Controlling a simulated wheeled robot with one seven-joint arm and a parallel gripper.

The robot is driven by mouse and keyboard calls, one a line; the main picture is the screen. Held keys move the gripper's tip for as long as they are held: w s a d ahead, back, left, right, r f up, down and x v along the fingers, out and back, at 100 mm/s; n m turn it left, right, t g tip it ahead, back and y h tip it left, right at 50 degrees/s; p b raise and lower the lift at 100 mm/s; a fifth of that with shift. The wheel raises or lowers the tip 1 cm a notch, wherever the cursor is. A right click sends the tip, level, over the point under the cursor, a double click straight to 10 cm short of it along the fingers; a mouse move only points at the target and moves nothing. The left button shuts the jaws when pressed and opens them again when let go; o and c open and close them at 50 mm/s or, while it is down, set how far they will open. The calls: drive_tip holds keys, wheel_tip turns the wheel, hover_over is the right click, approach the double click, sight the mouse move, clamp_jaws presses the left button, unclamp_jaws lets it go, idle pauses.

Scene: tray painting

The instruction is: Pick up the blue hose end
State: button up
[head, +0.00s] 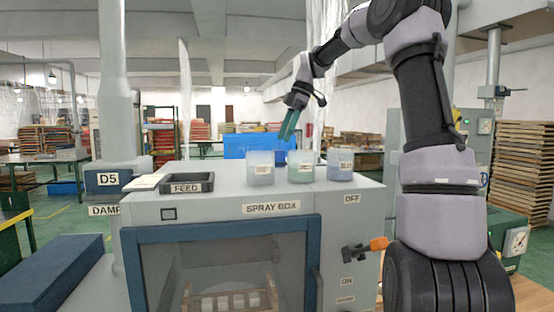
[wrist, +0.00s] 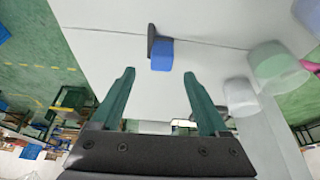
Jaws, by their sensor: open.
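In the wrist view a small blue block (wrist: 161,56), which looks like the blue hose end, sits against a dark bracket (wrist: 151,38) on the pale top surface. It lies just beyond the fingertips, roughly in line with the gap between them, and nothing touches it. My gripper (wrist: 158,74) is open and empty, with green fingers to either side. In the head view my gripper (head: 288,132) hangs tilted above the spray box top, behind the jars. A dark blue patch (head: 280,157) shows between two jars there; I cannot tell if it is the hose end.
Three translucent jars, left (head: 260,168), middle (head: 301,167) and right (head: 340,165), stand on the spray box (head: 230,205). A black feed tray (head: 188,184) sits at its left. An orange-handled valve (head: 377,244) is on the front.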

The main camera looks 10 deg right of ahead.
sight(281, 150)
drive_tip(key=x, duration=0.7)
drive_tip(key=shift+s+d+f, duration=0.1)
drive_tip(key=shift+d+f, duration=0.1)
drive_tip(key=shift+f, duration=0.05)
clamp_jaws()
